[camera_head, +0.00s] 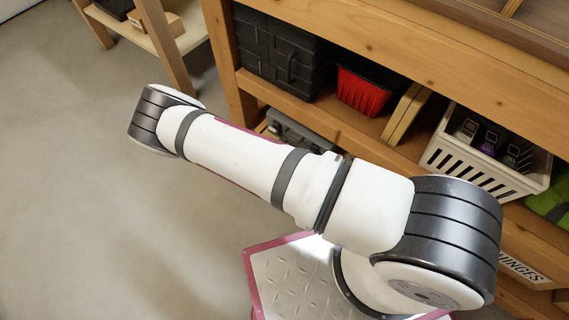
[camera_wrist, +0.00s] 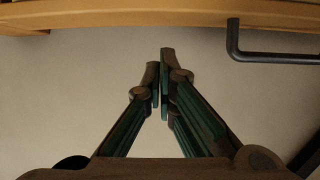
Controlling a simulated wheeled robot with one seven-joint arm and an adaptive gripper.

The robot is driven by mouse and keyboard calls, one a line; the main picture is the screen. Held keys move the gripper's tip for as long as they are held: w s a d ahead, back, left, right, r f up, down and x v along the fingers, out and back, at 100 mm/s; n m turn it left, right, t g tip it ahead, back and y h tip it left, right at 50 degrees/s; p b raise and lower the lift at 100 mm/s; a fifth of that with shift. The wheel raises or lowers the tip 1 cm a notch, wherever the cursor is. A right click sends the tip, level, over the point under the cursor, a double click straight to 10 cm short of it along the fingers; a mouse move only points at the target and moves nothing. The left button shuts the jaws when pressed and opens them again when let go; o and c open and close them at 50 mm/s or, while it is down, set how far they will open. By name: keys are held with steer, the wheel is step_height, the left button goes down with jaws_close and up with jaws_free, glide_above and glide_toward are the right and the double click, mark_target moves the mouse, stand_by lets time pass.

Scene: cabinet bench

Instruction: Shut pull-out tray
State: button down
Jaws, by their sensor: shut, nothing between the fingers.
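My gripper (camera_wrist: 161,88) shows in the wrist view with its two fingers together and nothing between them. It is over bare floor, apart from a wooden edge (camera_wrist: 130,17) across the top of that view. A black bar handle (camera_wrist: 275,57) hangs at the upper right, to the right of my fingertips and not touching them. In the head view a wooden frame (camera_head: 460,48) with a darker recessed surface runs along the top right of the bench. I cannot tell for certain whether this is the pull-out tray. My gripper is hidden in the head view behind my arm.
The bench shelf holds a black case (camera_head: 275,55), a red bin (camera_head: 362,90) and a white basket (camera_head: 485,160) with dark boxes. A grey case (camera_head: 300,135) is lower down. Another wooden rack (camera_head: 165,40) stands at the upper left. The floor (camera_head: 80,190) at left is clear.

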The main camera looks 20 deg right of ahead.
steer(key=p+v, duration=0.4)
steer(key=v, duration=0.6)
steer(key=shift+s+a, duration=0.2)
steer(key=shift+a, duration=0.1)
steer(key=w+r+m, duration=0.2)
steer(key=r+m, duration=0.2)
steer(key=r, duration=0.5)
steer(key=w+r+m, duration=0.2)
steer(key=r+m, duration=0.2)
steer(key=r, duration=0.6)
steer(key=s+d+r+m+g, duration=0.1)
steer(key=s+d+r+m, duration=0.2)
steer(key=r, duration=0.6)
steer(key=s+d+r+m+g, duration=0.1)
steer(key=s+d+r+m, duration=0.2)
steer(key=r, duration=0.6)
steer(key=s+d+r+m+y, duration=0.25)
steer(key=s+r+m, duration=0.45)
steer(key=s+r, duration=0.55)
steer(key=s+r+m+y+p, duration=0.1)
steer(key=s+r+m, duration=0.15)
steer(key=s, duration=0.55)
steer(key=s+r+m, duration=0.2)
steer(key=s+r, duration=0.2)
steer(key=s, duration=0.4)
step_height(320, 180, up, 31)
steer(key=t+p, duration=0.3)
steer(key=p, duration=2.6)
steer(key=shift+d+t, duration=0.3)
steer(key=shift+d, duration=0.15)
